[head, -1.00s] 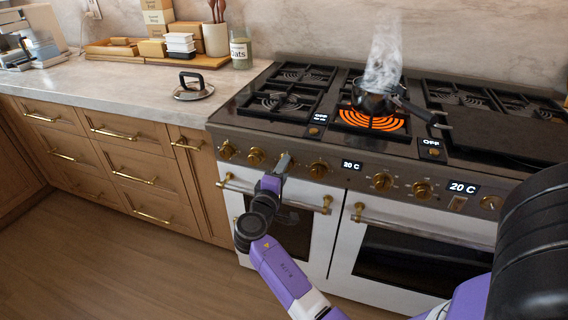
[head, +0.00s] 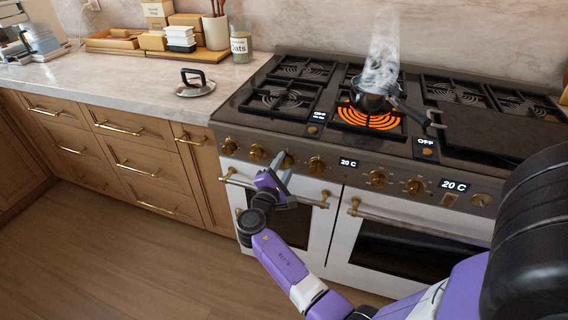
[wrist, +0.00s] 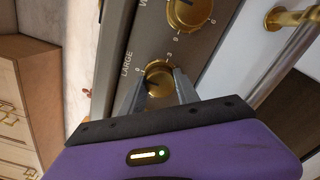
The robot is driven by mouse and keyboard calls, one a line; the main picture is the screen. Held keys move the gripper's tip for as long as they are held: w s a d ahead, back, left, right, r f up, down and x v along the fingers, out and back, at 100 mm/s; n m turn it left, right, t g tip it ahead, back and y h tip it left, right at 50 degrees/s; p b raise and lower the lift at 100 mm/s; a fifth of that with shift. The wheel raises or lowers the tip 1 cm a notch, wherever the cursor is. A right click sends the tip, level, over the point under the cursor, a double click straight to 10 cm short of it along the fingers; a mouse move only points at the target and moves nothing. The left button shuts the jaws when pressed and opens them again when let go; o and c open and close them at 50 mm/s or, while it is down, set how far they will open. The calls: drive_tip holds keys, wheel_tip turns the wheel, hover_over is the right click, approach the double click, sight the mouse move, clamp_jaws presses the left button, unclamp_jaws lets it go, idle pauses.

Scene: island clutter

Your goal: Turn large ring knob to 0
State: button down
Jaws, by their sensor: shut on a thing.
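The large ring knob (wrist: 158,76) is a brass knob with a dark pointer mark, beside the printed word LARGE in the wrist view. My gripper (wrist: 163,84) has its two grey fingers on either side of the knob and is shut on it. In the head view my gripper (head: 284,166) is at the third knob (head: 287,158) from the left on the stove front. The fingers partly hide the knob. A burner ring (head: 370,117) glows orange under a smoking pan (head: 372,103).
Another brass knob (wrist: 190,10) sits close by on the panel. A brass-ended oven handle (head: 270,190) runs just below my gripper. More knobs (head: 316,165) line the stove front. A lid (head: 195,87) lies on the left counter.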

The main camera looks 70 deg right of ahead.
drive_tip(key=shift+f, duration=0.1)
idle(0.3)
drive_tip(key=c, duration=0.9)
unclamp_jaws()
drive_tip(key=shift+a, duration=0.1)
drive_tip(key=a, duration=0.7)
drive_tip(key=shift+s+a, duration=0.3)
drive_tip(key=shift+a, duration=0.05)
